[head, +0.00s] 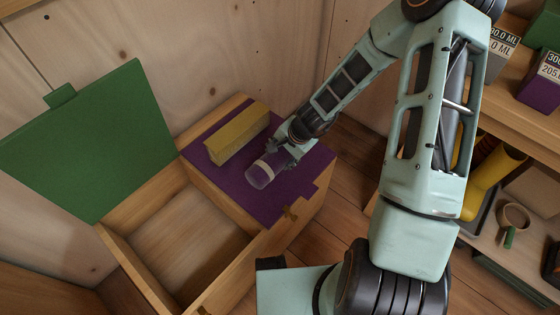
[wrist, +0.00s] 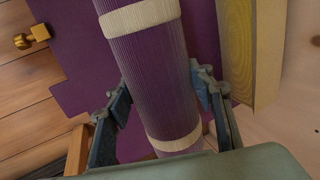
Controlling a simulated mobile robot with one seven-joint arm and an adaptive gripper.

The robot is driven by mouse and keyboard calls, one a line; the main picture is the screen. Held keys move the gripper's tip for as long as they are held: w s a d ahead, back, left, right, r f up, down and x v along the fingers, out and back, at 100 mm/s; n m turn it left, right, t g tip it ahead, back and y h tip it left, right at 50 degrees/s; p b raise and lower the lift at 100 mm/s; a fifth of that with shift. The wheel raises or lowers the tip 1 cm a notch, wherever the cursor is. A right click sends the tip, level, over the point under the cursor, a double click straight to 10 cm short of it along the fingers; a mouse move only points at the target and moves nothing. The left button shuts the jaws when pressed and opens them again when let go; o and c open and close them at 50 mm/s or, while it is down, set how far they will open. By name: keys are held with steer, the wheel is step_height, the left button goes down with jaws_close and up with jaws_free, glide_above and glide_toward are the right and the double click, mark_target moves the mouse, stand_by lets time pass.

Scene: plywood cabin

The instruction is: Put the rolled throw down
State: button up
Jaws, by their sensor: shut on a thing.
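The rolled throw (wrist: 150,70) is a ribbed purple roll with cream bands. It lies between the two fingers of my gripper (wrist: 162,88) in the wrist view, which are shut on its sides. In the head view the throw (head: 260,175) shows at the end of my gripper (head: 283,157), over the purple lid (head: 275,203) of a wooden chest. I cannot tell whether the throw touches the lid. Part of it is hidden by my gripper.
A long yellow block (head: 237,135) lies on the purple lid, behind the throw. The chest's left compartment (head: 190,240) is open and empty, with its green lid (head: 90,145) raised. A brass latch (head: 290,213) is at the front. Shelves (head: 525,205) stand at right.

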mark_target(287, 153)
steer(key=shift+w+f, duration=0.4)
steer(key=shift+f, duration=0.05)
steer(key=shift+w+f+b, duration=0.15)
steer(key=shift+f+b, duration=0.15)
steer(key=shift+f, duration=0.65)
steer(key=shift+w+f+b, duration=0.15)
steer(key=shift+f+b, duration=0.15)
steer(key=shift+f, duration=0.6)
steer(key=shift+f, duration=0.2)
steer(key=o, duration=1.4)
steer(key=shift+r, duration=0.1)
steer(key=p+v, duration=0.3)
steer(key=v, duration=0.9)
steer(key=shift+r, duration=0.1)
